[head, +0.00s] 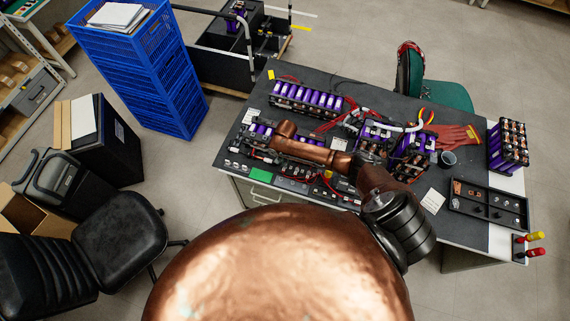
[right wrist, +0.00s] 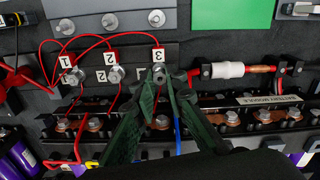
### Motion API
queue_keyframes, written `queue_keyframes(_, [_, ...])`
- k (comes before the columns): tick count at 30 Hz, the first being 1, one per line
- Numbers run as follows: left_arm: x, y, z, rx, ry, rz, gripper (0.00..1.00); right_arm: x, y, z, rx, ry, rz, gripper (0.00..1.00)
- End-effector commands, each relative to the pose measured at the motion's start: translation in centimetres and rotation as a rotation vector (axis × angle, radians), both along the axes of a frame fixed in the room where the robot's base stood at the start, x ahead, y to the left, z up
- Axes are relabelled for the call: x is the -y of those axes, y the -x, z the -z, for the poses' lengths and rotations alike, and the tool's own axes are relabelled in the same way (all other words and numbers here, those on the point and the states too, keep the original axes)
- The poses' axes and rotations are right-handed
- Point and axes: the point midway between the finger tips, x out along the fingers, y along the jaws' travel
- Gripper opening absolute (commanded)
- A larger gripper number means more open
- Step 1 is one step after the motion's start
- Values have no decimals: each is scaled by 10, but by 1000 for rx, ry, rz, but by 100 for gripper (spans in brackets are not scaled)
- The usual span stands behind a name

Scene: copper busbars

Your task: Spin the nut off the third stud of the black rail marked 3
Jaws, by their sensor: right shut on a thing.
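In the right wrist view, my right gripper (right wrist: 161,75) has dark green fingers that come up from the bottom and close around a silver nut (right wrist: 160,67) on a stud. Two more nuts stand to the left in the same row, one (right wrist: 116,73) beside a tag marked 2 and one (right wrist: 76,75) near a tag marked 1. The fingers hide part of the rail under the nut. In the head view, the right arm's end covers the fingertips. My left gripper is not in view.
A grey plate (right wrist: 125,45) above carries another row of studs. Red wires (right wrist: 47,65) loop on the left. A white and red fuse-like part (right wrist: 229,69) lies to the right. In the head view, battery packs (head: 308,97) and a tray (head: 487,207) stand on the bench.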

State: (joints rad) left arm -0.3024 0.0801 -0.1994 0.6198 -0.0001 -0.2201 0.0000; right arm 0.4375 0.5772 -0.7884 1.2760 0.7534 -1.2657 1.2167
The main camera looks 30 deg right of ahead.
Motion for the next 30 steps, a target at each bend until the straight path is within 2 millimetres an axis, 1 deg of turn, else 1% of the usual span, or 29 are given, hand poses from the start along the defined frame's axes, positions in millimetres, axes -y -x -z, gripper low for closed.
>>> queue_keyframes(4, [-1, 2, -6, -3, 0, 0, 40, -2, 0, -2, -1, -3, -216, 0])
queue_keyframes(8, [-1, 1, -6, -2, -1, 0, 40, -2, 0, -1, -1, -3, -252, 0])
queue_keyframes(12, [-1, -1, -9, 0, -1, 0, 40, -2, 1, -1, -1, -3, -405, 0])
queue_keyframes(15, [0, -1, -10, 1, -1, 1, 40, -2, 1, -1, -2, -3, -487, 0])
queue_keyframes(18, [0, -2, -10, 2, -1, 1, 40, -2, 1, 0, -2, -3, -515, 0])
queue_keyframes(30, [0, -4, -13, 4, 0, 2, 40, -1, 1, -3, -2, -1, -511, 0])
